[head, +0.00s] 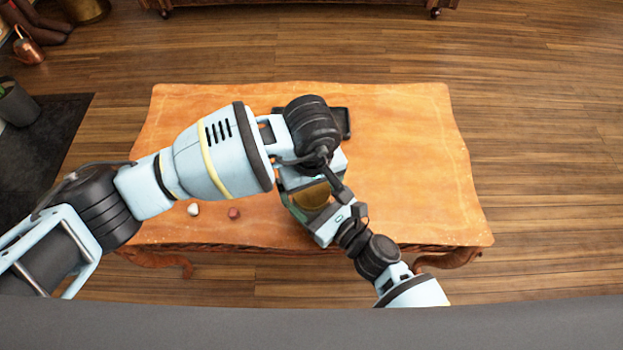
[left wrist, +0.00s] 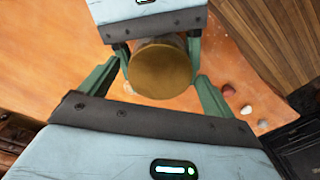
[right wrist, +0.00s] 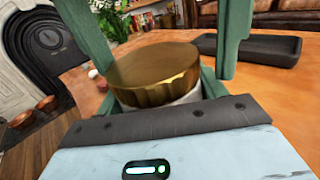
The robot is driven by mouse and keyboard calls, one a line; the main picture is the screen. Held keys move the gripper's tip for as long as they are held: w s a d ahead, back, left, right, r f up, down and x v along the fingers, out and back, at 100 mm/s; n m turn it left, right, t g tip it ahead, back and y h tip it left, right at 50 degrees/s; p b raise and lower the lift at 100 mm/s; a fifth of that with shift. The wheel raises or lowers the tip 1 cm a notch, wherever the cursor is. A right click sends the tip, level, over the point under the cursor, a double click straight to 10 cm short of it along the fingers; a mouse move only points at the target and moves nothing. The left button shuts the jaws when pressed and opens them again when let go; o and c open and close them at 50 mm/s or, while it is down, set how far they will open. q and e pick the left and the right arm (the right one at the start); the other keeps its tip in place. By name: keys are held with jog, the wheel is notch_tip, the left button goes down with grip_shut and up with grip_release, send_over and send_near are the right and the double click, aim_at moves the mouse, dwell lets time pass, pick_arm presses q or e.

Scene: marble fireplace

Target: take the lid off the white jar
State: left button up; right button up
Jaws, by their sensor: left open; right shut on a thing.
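The white jar (right wrist: 188,97) shows as a pale strip under its ribbed gold lid (right wrist: 152,75) in the right wrist view. The lid sits on the jar; its round top also shows in the left wrist view (left wrist: 160,68) and, partly covered, in the head view (head: 314,195). My right gripper (left wrist: 158,52) is shut on the jar below the lid. My left gripper (right wrist: 163,50) is open, with its fingers pointing down on either side of the lid. Gaps show between these fingers and the lid. Most of the jar body is hidden by the lid and grippers.
The orange wooden table (head: 420,165) is clear on its right side. A dark tray (right wrist: 262,49) lies towards the table's back, partly behind my left arm in the head view. A small white object (head: 193,209) and a reddish one (head: 234,213) lie near the front left edge.

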pick_arm(q)
jog(key=shift+c, duration=0.4)
jog(key=c, duration=0.9)
jog(key=n, duration=1)
jog(key=o, duration=1.1)
jog(key=shift+c, duration=0.2)
